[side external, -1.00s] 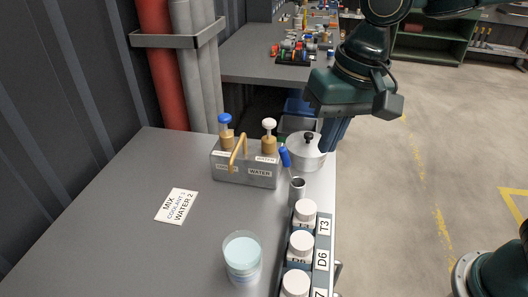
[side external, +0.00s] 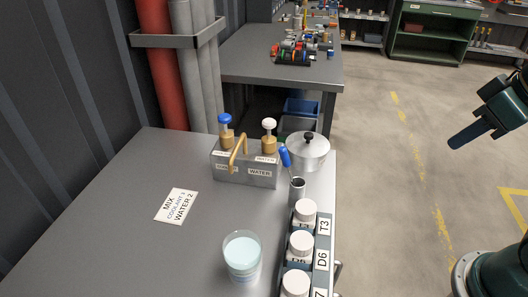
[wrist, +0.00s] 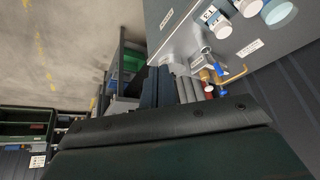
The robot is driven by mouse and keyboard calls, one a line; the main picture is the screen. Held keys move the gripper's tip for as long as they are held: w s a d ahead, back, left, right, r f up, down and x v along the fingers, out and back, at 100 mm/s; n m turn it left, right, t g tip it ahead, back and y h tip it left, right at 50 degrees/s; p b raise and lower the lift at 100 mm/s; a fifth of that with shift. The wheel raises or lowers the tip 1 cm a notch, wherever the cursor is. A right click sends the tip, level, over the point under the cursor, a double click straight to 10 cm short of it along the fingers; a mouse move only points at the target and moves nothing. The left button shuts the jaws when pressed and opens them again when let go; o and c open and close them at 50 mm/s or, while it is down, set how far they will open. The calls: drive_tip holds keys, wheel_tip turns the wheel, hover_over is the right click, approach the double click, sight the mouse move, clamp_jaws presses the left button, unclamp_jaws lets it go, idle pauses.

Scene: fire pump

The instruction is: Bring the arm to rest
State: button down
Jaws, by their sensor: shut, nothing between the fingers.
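My gripper (side external: 466,136) is at the right of the side external view, over the open floor and well apart from the table. Its fingers are together with nothing between them. In the wrist view its fingers (wrist: 158,88) also show closed, above the dark gripper body. The grey table (side external: 120,225) holds a metal pump box (side external: 245,165) with a blue-topped and a white-topped pump and a tan handle. A card reading MIX, COOLANT 1, WATER 2 (side external: 177,206) lies on the table. A clear cup (side external: 242,257) of pale blue liquid stands near the front.
A second bench (side external: 250,65) stands behind. The floor (side external: 400,190) around my gripper is clear.

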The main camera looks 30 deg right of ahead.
drive_tip(key=shift+s+d+f, duration=0.25)
drive_tip(key=shift+s+d, duration=0.1)
drive_tip(key=shift+s, duration=0.2)
